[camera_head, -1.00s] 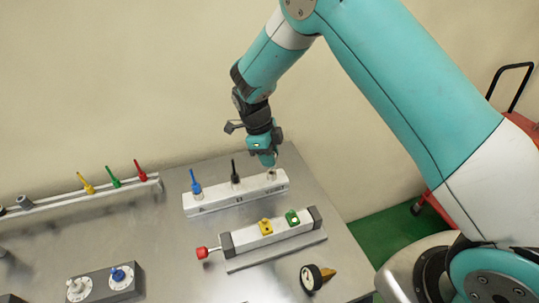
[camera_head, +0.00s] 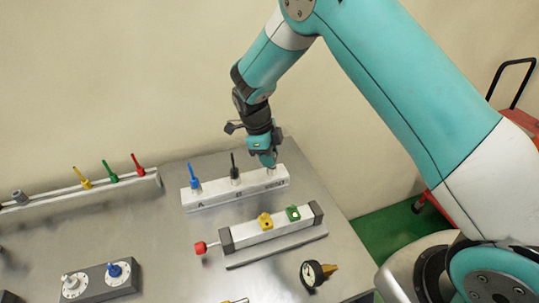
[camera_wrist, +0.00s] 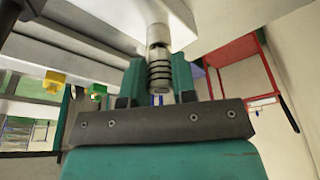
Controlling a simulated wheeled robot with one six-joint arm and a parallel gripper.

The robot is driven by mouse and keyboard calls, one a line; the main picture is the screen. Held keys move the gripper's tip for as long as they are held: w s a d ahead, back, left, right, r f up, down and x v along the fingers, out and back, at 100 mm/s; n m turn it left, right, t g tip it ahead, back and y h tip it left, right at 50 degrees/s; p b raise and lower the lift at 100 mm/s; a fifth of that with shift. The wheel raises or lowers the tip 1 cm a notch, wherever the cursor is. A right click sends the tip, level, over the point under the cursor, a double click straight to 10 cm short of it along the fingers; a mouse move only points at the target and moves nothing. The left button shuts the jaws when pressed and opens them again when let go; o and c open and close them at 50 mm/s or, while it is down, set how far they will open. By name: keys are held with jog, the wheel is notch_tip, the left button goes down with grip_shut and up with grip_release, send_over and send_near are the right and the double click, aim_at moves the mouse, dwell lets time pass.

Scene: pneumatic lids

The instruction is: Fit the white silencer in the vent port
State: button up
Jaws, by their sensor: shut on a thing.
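The white block (camera_head: 210,198) lies at the middle of the metal bench, with ports along its top and a vent marking at its right end. My gripper (camera_head: 268,160) is above that right end, pointing down. In the wrist view my gripper (camera_wrist: 156,82) is shut on the pale silencer (camera_wrist: 158,36), a cylinder with dark rings near the fingers. The silencer's far end reaches to the white block (camera_wrist: 112,14). Whether it is in the vent port or only touching it, I cannot tell; the port mouth is hidden.
A blue fitting (camera_head: 195,184) and a black fitting (camera_head: 234,171) stand in the block's other ports. A valve body (camera_head: 270,232) with yellow and green parts lies in front, a gauge (camera_head: 312,273) nearer. A dial block (camera_head: 98,284) and a rail (camera_head: 70,191) with coloured fittings are left.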

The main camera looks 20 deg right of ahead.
jog(key=shift+f, duration=0.25)
jog(key=o, duration=1)
jog(key=p+v, duration=0.3)
jog(key=v, duration=0.4)
jog(key=b+v, duration=0.1)
jog(key=v, duration=1.6)
jog(key=shift+a+r, duration=0.1)
jog(key=shift+r, duration=0.15)
jog(key=shift+s, duration=0.1)
